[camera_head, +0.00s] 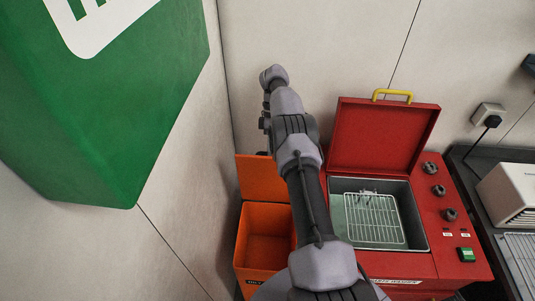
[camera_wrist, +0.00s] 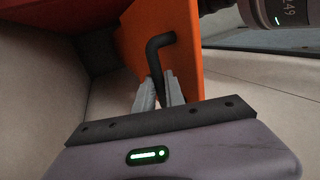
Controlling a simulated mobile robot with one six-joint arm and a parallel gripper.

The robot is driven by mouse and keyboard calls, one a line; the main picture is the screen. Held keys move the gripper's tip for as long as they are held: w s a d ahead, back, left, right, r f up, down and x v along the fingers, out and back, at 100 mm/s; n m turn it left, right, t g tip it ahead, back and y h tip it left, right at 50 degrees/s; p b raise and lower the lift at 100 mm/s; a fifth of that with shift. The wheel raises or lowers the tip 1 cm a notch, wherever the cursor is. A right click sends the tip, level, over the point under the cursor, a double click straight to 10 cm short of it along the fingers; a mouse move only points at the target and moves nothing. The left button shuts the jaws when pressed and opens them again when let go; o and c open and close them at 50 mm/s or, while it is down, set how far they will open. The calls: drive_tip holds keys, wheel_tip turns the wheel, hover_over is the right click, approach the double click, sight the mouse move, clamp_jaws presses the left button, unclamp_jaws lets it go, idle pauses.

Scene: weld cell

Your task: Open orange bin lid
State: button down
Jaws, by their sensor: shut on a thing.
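The orange bin (camera_head: 268,249) stands left of the red machine, and its inside shows from above, with nothing seen in it. Its orange lid (camera_head: 258,178) stands raised at the back edge, next to the wall. In the wrist view, the orange lid panel (camera_wrist: 190,65) has a bent black handle (camera_wrist: 157,45). My gripper (camera_wrist: 160,85) is shut on this handle, one grey finger on each side. In the head view my arm covers part of the bin and lid, and the fingers are hidden.
A red machine (camera_head: 449,205) with a raised red lid (camera_head: 382,138), yellow handle (camera_head: 393,93) and wire basket (camera_head: 374,219) stands close on the right. A green box (camera_head: 110,130) hangs at the upper left. Walls lie close behind and left of the bin.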

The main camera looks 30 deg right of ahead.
drive_tip(key=c, duration=1.4)
unclamp_jaws()
drive_tip(key=shift+r, duration=0.4)
drive_tip(key=r, duration=0.3)
drive_tip(key=shift+s, duration=0.35)
drive_tip(key=s+a, duration=0.3)
drive_tip(key=s, duration=0.4)
drive_tip(key=s+a+r, duration=0.1)
drive_tip(key=s+a, duration=0.2)
drive_tip(key=s, duration=0.4)
drive_tip(key=shift+a, duration=0.25)
